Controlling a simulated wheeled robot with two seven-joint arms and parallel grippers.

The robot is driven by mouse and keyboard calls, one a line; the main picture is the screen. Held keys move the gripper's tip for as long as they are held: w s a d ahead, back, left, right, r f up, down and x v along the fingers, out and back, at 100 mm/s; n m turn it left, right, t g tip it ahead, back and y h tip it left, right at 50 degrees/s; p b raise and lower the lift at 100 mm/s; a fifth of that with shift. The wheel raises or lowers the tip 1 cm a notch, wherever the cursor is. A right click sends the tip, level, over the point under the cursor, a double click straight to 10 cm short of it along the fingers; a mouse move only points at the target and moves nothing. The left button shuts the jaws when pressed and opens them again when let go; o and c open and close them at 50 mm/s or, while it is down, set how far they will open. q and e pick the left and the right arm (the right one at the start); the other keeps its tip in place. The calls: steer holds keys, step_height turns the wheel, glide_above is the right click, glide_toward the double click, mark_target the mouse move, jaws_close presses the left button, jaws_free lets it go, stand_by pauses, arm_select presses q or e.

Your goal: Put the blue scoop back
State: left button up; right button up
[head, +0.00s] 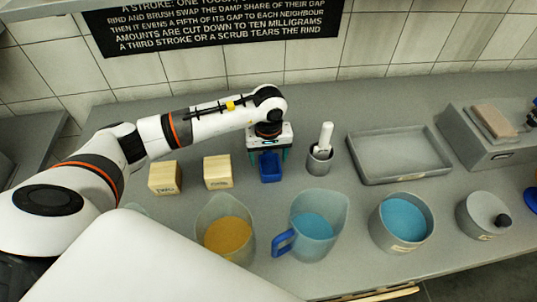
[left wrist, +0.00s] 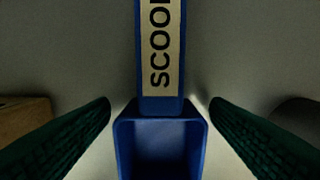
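The blue scoop (head: 270,169) is below my left gripper (head: 269,158) in the head view, between the two wooden blocks and the grey cup with the white tool. In the left wrist view the blue scoop (left wrist: 160,130) shows its labelled handle at the top and its hollow bowl at the bottom. The two dark green fingers of my left gripper (left wrist: 160,103) stand on either side of it, with a visible gap to the handle on each side. The gripper is open. Whether the scoop rests on the counter is hard to tell. My right gripper is in neither view.
Wooden blocks (head: 217,172) stand left of the scoop. A grey cup with a white tool (head: 320,157) and a grey tray (head: 398,178) are to the right. In front are a jug of yellow stuff (head: 226,236), a blue-handled jug (head: 312,226), a blue-filled pot (head: 403,222) and a lidded pot (head: 482,215).

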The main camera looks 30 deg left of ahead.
mark_target(269, 164)
arm_select(q)
steer(key=shift+r, duration=0.1)
steer(key=shift+r, duration=0.2)
step_height(269, 164, up, 12)
steer(key=b, duration=0.2)
steer(key=shift+f, duration=0.15)
steer(key=shift+s, duration=0.1)
stand_by(0.8)
